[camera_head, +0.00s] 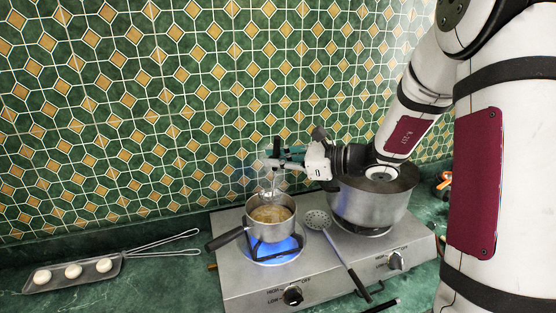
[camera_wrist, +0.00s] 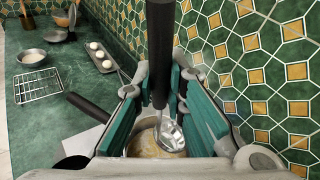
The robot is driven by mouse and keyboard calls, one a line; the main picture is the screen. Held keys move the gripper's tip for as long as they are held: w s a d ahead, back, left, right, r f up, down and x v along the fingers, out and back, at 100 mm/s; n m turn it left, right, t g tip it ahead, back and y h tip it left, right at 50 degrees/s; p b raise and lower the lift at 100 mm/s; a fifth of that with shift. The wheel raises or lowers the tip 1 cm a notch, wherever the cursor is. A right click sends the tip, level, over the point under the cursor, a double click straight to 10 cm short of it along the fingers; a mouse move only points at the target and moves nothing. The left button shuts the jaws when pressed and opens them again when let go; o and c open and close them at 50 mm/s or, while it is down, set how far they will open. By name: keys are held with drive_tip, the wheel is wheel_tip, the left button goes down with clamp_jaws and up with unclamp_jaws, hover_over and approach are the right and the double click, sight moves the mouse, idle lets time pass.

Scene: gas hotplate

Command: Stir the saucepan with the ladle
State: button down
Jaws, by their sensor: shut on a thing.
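The saucepan (camera_head: 270,229) is a small metal pan with a black handle pointing left, holding a brownish liquid. It sits over a lit blue flame on the left burner. My gripper (camera_head: 277,156) is above it, shut on the ladle. The ladle's metal shaft (camera_head: 268,186) hangs down toward the saucepan. In the wrist view, the ladle's black handle (camera_wrist: 160,45) runs between the teal fingers, and its shiny bowl (camera_wrist: 171,134) is over or in the brown liquid (camera_wrist: 147,146). I cannot tell whether the bowl touches the liquid.
A large pot (camera_head: 372,204) stands on the right burner, partly behind my arm. A skimmer (camera_head: 318,220) lies on the hotplate (camera_head: 230,281) between the burners. A tray (camera_head: 43,286) with white balls lies left. A wire rack (camera_wrist: 38,87) and a bowl (camera_wrist: 31,57) are farther along the counter.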

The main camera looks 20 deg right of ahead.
drive_tip(key=shift+w+f, duration=0.2)
drive_tip(key=shift+w, duration=0.25)
drive_tip(key=shift+f, duration=0.35)
drive_tip(key=shift+f+b, duration=1.15)
drive_tip(key=shift+f, duration=1.8)
drive_tip(key=shift+s, duration=0.15)
